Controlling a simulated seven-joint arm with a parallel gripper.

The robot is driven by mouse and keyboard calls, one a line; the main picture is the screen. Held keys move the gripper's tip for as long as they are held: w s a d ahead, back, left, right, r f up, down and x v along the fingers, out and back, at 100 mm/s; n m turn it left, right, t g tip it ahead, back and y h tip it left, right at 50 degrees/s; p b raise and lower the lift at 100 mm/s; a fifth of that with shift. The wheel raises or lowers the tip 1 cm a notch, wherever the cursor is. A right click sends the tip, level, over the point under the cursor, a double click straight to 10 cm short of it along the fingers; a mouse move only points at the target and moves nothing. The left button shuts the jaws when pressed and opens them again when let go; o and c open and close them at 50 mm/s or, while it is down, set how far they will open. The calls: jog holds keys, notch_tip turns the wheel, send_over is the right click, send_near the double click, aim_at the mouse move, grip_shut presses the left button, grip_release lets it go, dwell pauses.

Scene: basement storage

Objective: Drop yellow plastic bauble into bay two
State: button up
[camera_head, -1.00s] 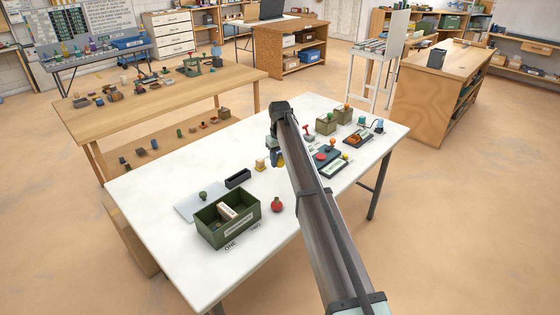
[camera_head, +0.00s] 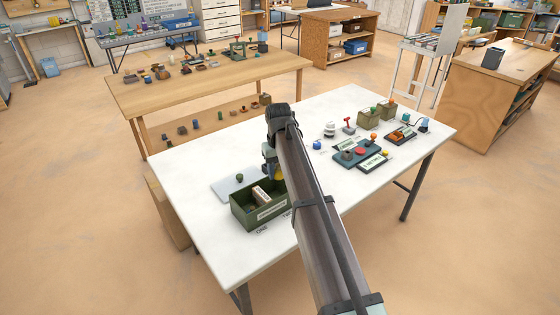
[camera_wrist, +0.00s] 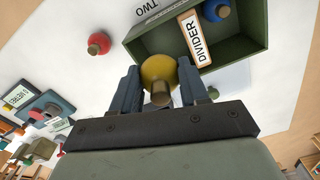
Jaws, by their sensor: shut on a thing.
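The yellow bauble (camera_wrist: 158,70) is between the fingers of my gripper (camera_wrist: 161,84) in the wrist view, its brown stub toward the camera. My gripper (camera_head: 273,170) shows in the head view near the right end of the green box (camera_head: 258,212), partly hidden by my arm. In the wrist view the TWO label (camera_wrist: 146,8) is on the left side of the divider, and a blue bauble (camera_wrist: 216,10) lies on the other side. The yellow bauble appears above the box's near edge; its exact height is unclear.
A red bauble (camera_wrist: 99,43) is on the white table (camera_head: 235,258) beside the box's TWO end; my arm hides it in the head view. Several small objects crowd the table's far right.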

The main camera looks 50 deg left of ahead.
aim_at(278, 164)
jog(key=shift+f+m, duration=0.3)
jog(key=shift+f, duration=2.7)
jog(key=o, duration=1.1)
jog(key=shift+w, duration=0.1)
jog(key=shift+r, duration=0.1)
notch_tip(278, 164, up, 14)
jog(key=shift+f, duration=0.2)
